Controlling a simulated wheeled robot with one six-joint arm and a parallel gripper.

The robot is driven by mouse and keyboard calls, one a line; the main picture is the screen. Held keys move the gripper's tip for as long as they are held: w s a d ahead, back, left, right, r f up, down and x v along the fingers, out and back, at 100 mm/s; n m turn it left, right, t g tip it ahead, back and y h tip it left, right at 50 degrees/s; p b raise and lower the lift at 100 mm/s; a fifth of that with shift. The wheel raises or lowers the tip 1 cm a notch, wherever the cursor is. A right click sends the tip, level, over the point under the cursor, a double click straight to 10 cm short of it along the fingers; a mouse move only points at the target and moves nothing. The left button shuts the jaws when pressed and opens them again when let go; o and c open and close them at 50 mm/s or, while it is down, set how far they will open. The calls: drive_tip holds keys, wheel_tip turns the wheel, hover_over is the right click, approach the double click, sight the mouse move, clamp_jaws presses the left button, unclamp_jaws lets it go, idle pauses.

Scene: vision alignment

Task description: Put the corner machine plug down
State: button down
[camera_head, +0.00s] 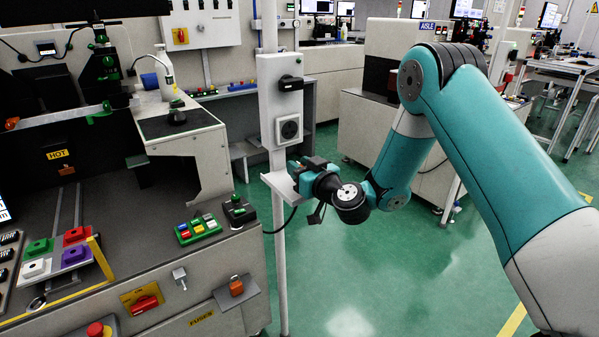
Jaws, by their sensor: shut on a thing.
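My gripper (303,176) is at the post in the middle of the view, just above a small light shelf (279,187). It is shut on the corner machine plug (313,161), a small dark body mostly hidden by the gripper. A black cable (283,223) hangs below the gripper and runs left towards the machine bench. I cannot tell whether the plug touches the shelf. A round dark wall socket (289,129) on the post sits above the gripper, with nothing in it.
A black rotary switch (290,83) is above the socket on the grey post panel. Green floor to the lower right is clear.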

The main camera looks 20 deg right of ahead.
drive_tip(key=shift+f+b, duration=0.3)
drive_tip(key=shift+b, duration=0.15)
drive_tip(key=shift+f+b, duration=0.25)
drive_tip(key=shift+b, duration=0.1)
drive_tip(key=c, duration=0.8)
unclamp_jaws()
